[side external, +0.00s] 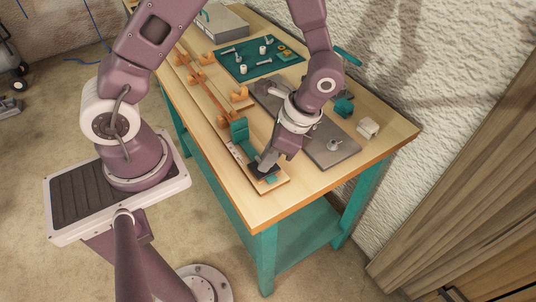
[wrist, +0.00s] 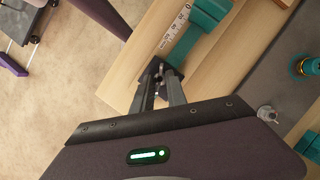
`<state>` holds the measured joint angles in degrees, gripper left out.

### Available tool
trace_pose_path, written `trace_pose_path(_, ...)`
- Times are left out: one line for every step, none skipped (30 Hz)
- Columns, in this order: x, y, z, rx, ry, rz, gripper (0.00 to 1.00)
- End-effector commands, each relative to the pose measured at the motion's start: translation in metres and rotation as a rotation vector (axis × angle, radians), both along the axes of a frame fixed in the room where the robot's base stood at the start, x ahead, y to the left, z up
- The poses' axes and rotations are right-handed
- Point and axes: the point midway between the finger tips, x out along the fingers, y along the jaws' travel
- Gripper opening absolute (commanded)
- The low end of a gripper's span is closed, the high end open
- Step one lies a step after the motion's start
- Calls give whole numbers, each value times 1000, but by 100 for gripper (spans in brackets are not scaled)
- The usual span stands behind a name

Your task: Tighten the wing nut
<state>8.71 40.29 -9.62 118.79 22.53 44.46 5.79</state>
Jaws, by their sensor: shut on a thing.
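My gripper (side external: 263,167) points down at the near end of the long wooden jig board (side external: 238,150). In the wrist view its two fingers (wrist: 160,88) are close together on a small dark part that looks like the wing nut (wrist: 158,70). The fingers hide most of it, so its angle and tightness cannot be told. A teal stop block (side external: 240,131) stands on the board just beyond the fingers, and it also shows in the wrist view (wrist: 207,14). A printed scale (wrist: 174,27) runs along the board beside it.
A grey metal plate (side external: 330,152) with a small metal fitting (side external: 334,145) lies right of my gripper. Orange-brown bending supports (side external: 222,121) hold a lath further along.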

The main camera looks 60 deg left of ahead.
Motion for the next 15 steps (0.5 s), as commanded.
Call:
trace_pose_path(0, -1, 0, 0, -1, -37, 0)
trace_pose_path(0, -1, 0, 0, -1, -59, 0)
trace_pose_path(-1, -1, 0, 1, -1, -89, 0)
trace_pose_path(-1, -1, 0, 0, 0, -109, 0)
trace_pose_path(-1, -1, 0, 0, 0, -129, 0)
trace_pose_path(-1, -1, 0, 1, 0, -155, 0)
trace_pose_path(-1, -1, 0, 1, 1, -173, 0)
trace_pose_path(-2, -1, 0, 0, 1, -189, 0)
trace_pose_path(-2, -1, 0, 1, 1, -209, 0)
trace_pose_path(-2, -1, 0, 0, 1, -223, 0)
trace_pose_path(-2, -1, 0, 0, 0, -237, 0)
trace_pose_path(-2, -2, 0, -1, 1, -253, 0)
trace_pose_path(-2, -2, 0, -1, 1, -264, 0)
trace_pose_path(-2, -2, 0, -1, 0, -274, 0)
trace_pose_path(-2, -2, -1, 0, 0, -285, 0)
